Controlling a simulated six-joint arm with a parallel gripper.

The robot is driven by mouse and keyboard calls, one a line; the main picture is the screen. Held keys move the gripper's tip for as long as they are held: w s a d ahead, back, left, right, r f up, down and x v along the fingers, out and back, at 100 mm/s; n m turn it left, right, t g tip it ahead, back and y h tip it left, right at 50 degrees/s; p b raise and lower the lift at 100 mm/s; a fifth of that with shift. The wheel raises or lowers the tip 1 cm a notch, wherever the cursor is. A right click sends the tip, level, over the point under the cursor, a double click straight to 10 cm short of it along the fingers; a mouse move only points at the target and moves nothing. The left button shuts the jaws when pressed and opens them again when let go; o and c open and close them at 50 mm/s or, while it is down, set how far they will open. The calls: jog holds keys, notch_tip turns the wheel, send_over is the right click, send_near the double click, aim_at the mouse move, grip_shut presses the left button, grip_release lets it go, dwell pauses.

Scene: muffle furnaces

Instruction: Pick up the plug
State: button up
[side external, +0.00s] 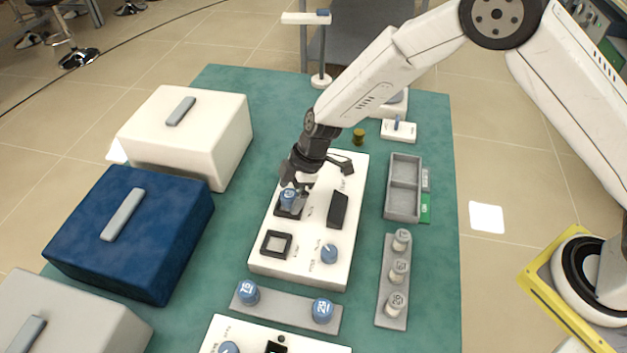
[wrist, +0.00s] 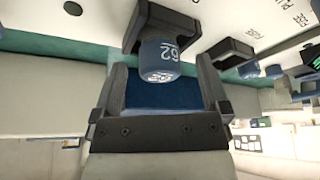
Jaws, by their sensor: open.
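A blue plug (side external: 289,198) with a number on its pale end sits in a dark square socket (side external: 287,212) on the white control panel (side external: 313,274). My gripper (side external: 301,182) is at the plug, above the panel. In the wrist view the jaws of my gripper (wrist: 162,85) are apart, one on each side of the plug's end, with visible gaps. Part of the plug and socket is hidden by the gripper in the side view.
The panel also bears an empty square frame (side external: 277,244), a black switch (side external: 338,210) and a blue knob (side external: 328,253). A grey strip (side external: 284,307) holds two blue plugs. A grey rack (side external: 385,285) and tray (side external: 404,190) stand right. A blue furnace (side external: 130,235) and white furnace (side external: 190,135) stand left.

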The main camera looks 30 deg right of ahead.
jog(key=shift+a+f, duration=0.15)
jog(key=shift+f, duration=0.2)
grip_shut()
dwell(0.4)
jog(key=shift+r, duration=0.2)
jog(key=shift+r, duration=0.85)
jog(key=s+d+r, duration=0.2)
jog(key=s+r, duration=0.3)
jog(key=s, duration=0.1)
jog(key=s+d+r, duration=0.3)
jog(key=s+r, duration=0.3)
jog(key=shift+s+d, duration=0.3)
jog(key=shift+s, duration=0.1)
jog(key=shift+d, duration=0.1)
